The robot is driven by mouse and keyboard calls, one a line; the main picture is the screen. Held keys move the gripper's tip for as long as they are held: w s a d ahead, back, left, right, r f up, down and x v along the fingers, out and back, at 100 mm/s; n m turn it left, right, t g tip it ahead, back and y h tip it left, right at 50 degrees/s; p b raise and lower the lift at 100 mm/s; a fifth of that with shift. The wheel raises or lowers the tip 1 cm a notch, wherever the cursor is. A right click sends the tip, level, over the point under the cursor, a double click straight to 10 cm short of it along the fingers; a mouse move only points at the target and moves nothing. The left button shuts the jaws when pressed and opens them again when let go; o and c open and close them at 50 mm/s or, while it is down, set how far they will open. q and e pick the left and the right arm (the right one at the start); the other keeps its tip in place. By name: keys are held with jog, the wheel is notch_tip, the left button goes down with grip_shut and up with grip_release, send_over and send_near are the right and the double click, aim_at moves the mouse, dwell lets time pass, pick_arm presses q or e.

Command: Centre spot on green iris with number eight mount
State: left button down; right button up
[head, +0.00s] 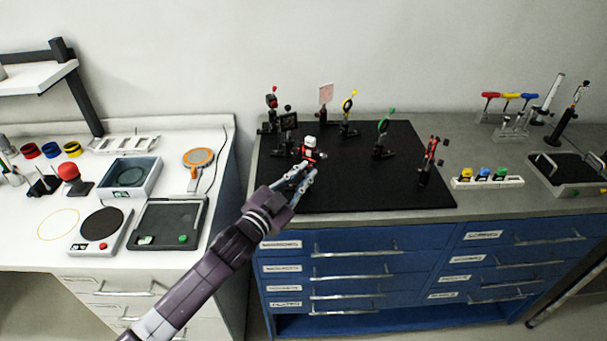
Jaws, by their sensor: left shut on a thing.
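The green iris (383,125) stands upright on its post toward the right of the black breadboard (350,197). My left gripper (308,168) is over the left part of the board, shut on a small mount (310,144) with a white and red top. The fingers hide the lower part of this mount, and I cannot read a number on it. My right gripper is not in view.
Other posts stand close by: a yellow iris (348,104), a dark square mount (288,121), a red-topped mount (271,102) and a red-black mount (429,158). The board's front middle is clear. A white strip with coloured knobs (487,181) lies to the right.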

pick_arm(q)
jog(key=shift+m, duration=1.1)
jog(key=c, duration=1.9)
grip_release()
jog(key=shift+c, duration=0.2)
jog(key=v, duration=1.2)
jog(key=shift+f, duration=0.1)
